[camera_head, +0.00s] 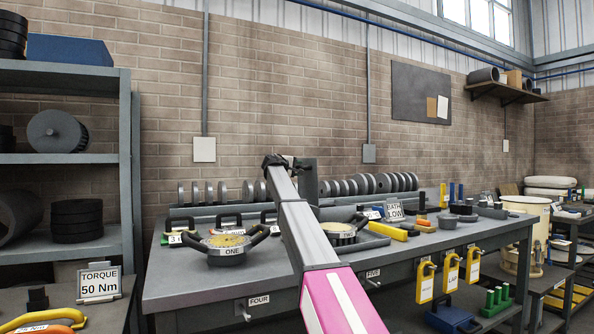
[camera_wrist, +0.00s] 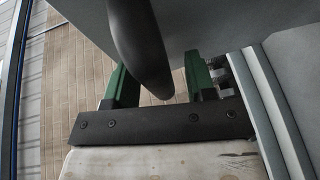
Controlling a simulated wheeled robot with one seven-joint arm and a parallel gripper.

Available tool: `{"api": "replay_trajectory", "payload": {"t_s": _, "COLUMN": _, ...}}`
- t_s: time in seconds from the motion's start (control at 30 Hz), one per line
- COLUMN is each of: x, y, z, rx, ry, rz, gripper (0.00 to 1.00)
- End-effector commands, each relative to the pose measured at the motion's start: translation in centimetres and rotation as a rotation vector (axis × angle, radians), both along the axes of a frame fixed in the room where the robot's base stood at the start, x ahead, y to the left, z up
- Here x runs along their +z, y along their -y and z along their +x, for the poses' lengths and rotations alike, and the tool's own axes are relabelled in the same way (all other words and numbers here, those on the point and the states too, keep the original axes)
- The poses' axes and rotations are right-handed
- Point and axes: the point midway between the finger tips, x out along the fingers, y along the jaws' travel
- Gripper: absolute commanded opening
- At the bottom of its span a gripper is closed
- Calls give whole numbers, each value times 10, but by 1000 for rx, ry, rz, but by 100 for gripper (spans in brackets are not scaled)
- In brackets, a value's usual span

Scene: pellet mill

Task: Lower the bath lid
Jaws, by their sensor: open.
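A dark grey upright panel (camera_head: 308,182), which looks like the raised bath lid, stands at the back of the bench behind my arm. In the wrist view a wide grey surface (camera_wrist: 205,22), likely the same lid, fills the top. A dark rounded bar (camera_wrist: 143,45), likely its handle, reaches down between my gripper's green fingers. My gripper (camera_wrist: 157,72) is open, with a finger on each side of the bar; I cannot tell whether either touches it. In the head view my arm hides most of the bath and the gripper's fingers.
A "BATH LOW" sign (camera_head: 395,211) stands right of the arm on the bench (camera_head: 190,287). Two round two-handled dies, ONE (camera_head: 227,244) and TWO (camera_head: 340,230), flank the arm. A row of grey rollers (camera_head: 372,184) lines the back. Yellow tags (camera_head: 450,272) hang in front.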

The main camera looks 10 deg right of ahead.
Motion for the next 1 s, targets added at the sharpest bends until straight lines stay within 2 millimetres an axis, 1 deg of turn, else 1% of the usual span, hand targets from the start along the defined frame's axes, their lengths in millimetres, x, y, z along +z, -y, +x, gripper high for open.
{"api": "replay_trajectory", "payload": {"t_s": 0.03, "x": 0, "y": 0, "z": 0, "rx": 0, "ry": 0, "rz": 0, "gripper": 44}}
{"api": "replay_trajectory", "payload": {"t_s": 0.07, "x": 0, "y": 0, "z": 0, "rx": 0, "ry": 0, "rz": 0, "gripper": 34}}
{"api": "replay_trajectory", "payload": {"t_s": 0.1, "x": 0, "y": 0, "z": 0, "rx": 0, "ry": 0, "rz": 0, "gripper": 21}}
{"api": "replay_trajectory", "payload": {"t_s": 0.17, "x": 0, "y": 0, "z": 0, "rx": 0, "ry": 0, "rz": 0, "gripper": 2}}
{"api": "replay_trajectory", "payload": {"t_s": 0.2, "x": 0, "y": 0, "z": 0, "rx": 0, "ry": 0, "rz": 0, "gripper": 0}}
{"api": "replay_trajectory", "payload": {"t_s": 0.47, "x": 2, "y": 3, "z": 1, "rx": -1, "ry": -5, "rz": 17, "gripper": 0}}
{"api": "replay_trajectory", "payload": {"t_s": 0.67, "x": 7, "y": 17, "z": 6, "rx": -2, "ry": -27, "rz": 91, "gripper": 0}}
{"api": "replay_trajectory", "payload": {"t_s": 0.87, "x": 12, "y": 45, "z": 16, "rx": -3, "ry": -74, "rz": 234, "gripper": 0}}
{"api": "replay_trajectory", "payload": {"t_s": 1.0, "x": 12, "y": 69, "z": 24, "rx": -3, "ry": -114, "rz": 358, "gripper": 0}}
